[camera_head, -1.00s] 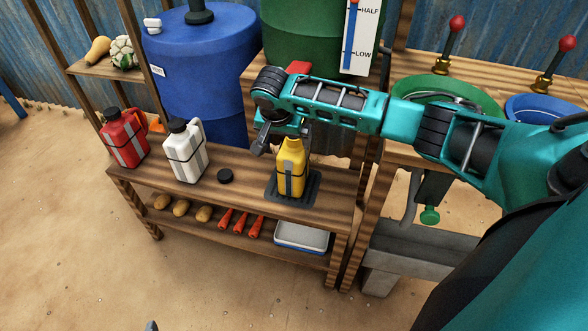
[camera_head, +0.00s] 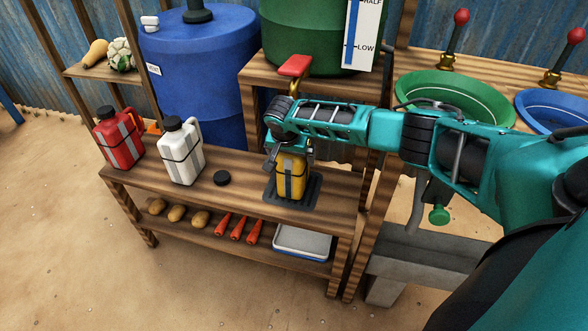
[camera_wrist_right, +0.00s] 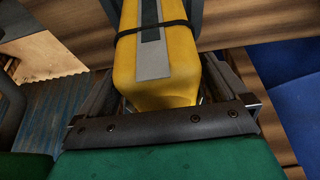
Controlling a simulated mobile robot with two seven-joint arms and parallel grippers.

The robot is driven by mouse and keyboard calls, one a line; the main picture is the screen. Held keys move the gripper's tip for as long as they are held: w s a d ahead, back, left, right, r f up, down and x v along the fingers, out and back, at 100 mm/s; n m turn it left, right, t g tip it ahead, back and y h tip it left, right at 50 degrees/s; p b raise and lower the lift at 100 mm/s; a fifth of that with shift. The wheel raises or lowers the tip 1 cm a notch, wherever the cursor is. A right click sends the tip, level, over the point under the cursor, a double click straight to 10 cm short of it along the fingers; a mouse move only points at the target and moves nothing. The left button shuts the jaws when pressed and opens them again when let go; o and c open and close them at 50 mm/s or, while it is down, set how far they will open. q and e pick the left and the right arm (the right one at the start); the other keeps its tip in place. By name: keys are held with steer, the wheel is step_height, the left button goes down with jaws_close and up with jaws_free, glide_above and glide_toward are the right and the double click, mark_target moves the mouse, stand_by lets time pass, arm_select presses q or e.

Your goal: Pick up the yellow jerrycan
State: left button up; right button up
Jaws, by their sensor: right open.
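The yellow jerrycan (camera_head: 291,178) stands upright on a dark square mat (camera_head: 305,194) at the right end of the wooden bench. It has a grey stripe and a dark strap. My right gripper (camera_head: 287,160) is at the jerrycan's upper part and covers its top in the head view. In the right wrist view the jerrycan (camera_wrist_right: 158,70) lies between the spread fingers of the right gripper (camera_wrist_right: 160,85). The gripper is open. I cannot tell whether a finger touches the can. My left gripper is not in view.
A white jerrycan (camera_head: 182,153) and a red jerrycan (camera_head: 118,140) stand to the left on the bench. A red-handled tap (camera_head: 294,68) hangs just above my right wrist, below the green barrel (camera_head: 300,40).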

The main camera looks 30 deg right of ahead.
steer(key=c, duration=1.8)
steer(key=shift+r, duration=0.15)
jaws_close()
steer(key=shift+r+p, duration=0.15)
steer(key=shift+p, duration=0.15)
